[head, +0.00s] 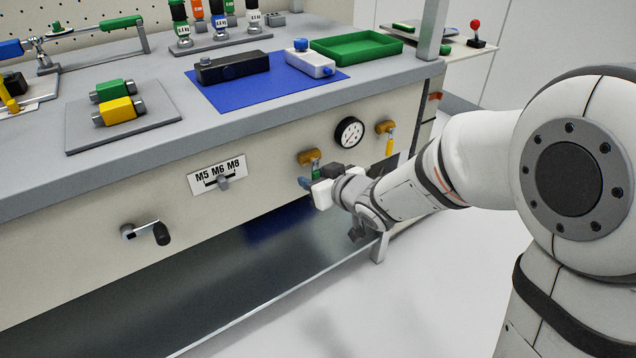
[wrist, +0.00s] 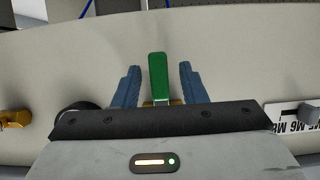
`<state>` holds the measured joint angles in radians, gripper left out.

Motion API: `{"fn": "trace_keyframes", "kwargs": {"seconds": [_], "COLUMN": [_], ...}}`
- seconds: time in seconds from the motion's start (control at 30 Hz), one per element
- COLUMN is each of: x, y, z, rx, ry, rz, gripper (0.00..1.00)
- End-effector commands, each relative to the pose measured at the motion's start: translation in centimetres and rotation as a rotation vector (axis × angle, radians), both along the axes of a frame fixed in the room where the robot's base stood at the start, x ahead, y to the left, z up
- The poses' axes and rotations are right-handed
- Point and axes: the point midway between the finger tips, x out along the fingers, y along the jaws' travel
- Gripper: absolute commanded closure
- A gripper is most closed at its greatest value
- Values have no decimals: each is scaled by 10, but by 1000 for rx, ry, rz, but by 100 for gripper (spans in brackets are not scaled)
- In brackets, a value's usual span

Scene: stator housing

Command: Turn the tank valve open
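A brass valve (head: 308,157) with a green lever (head: 316,167) sits on the bench's front panel, and the lever hangs down from it. A second brass valve (head: 385,127) with a yellow lever (head: 389,145) is to its right, beyond the gauge. No label shows which is the tank valve. My gripper (head: 308,184) is at the green lever. In the wrist view, the green lever (wrist: 158,76) stands between the two blue fingers of my gripper (wrist: 160,70), with a gap on each side. The gripper is open. The brass body is mostly hidden there.
A round gauge (head: 349,132) is between the valves. An M5 M6 M8 selector (head: 218,178) and a crank handle (head: 147,232) are further left on the panel. A lower shelf (head: 270,265) lies beneath. The floor in front is clear.

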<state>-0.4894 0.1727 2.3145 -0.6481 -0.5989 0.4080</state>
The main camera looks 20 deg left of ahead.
Motion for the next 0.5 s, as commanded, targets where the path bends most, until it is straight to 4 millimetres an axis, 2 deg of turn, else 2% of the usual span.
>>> {"fn": "trace_keyframes", "kwargs": {"seconds": [0.3, 0.5], "x": [3, 3], "y": [3, 2], "z": [-1, -1], "rx": [-1, -1], "ry": [0, 0], "rz": [-2, -2], "gripper": [62, 77]}}
